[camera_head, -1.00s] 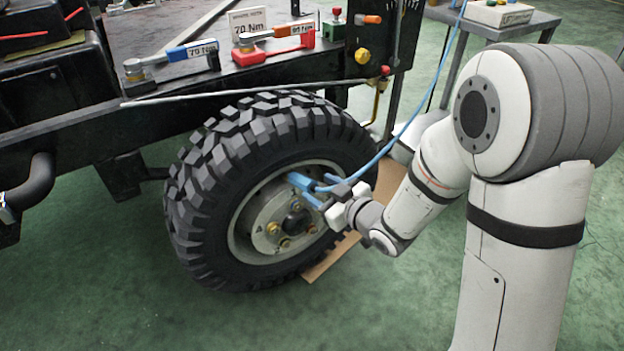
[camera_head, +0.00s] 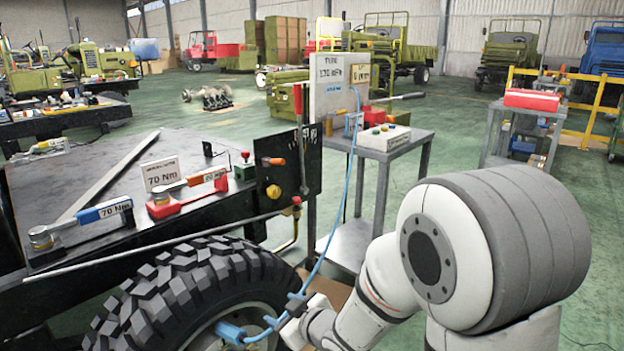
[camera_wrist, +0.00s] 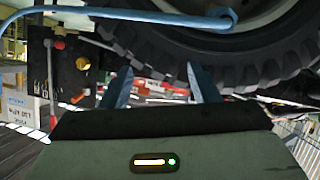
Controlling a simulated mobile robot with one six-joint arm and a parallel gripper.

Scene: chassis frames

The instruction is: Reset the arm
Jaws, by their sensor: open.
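My arm stands at the right of the head view, reaching left and down toward the black tyre (camera_head: 190,290). My gripper (camera_head: 250,327) is at the wheel's lower right, near the bottom edge. In the wrist view my gripper (camera_wrist: 162,88) has its two blue fingers spread apart with nothing between them. The tyre (camera_wrist: 245,60) lies beyond the fingers. A blue hose (camera_head: 352,170) runs down from the cart toward the wheel; it also crosses the top of the wrist view (camera_wrist: 150,14). Whether the hose touches my gripper I cannot tell.
A black chassis frame (camera_head: 60,277) carries a blue wrench (camera_head: 103,212), a red wrench (camera_head: 190,187) and a 70 Nm sign (camera_head: 160,173). A grey cart (camera_head: 405,150) with a control box (camera_head: 384,137) stands behind my arm. Green floor is open beyond.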

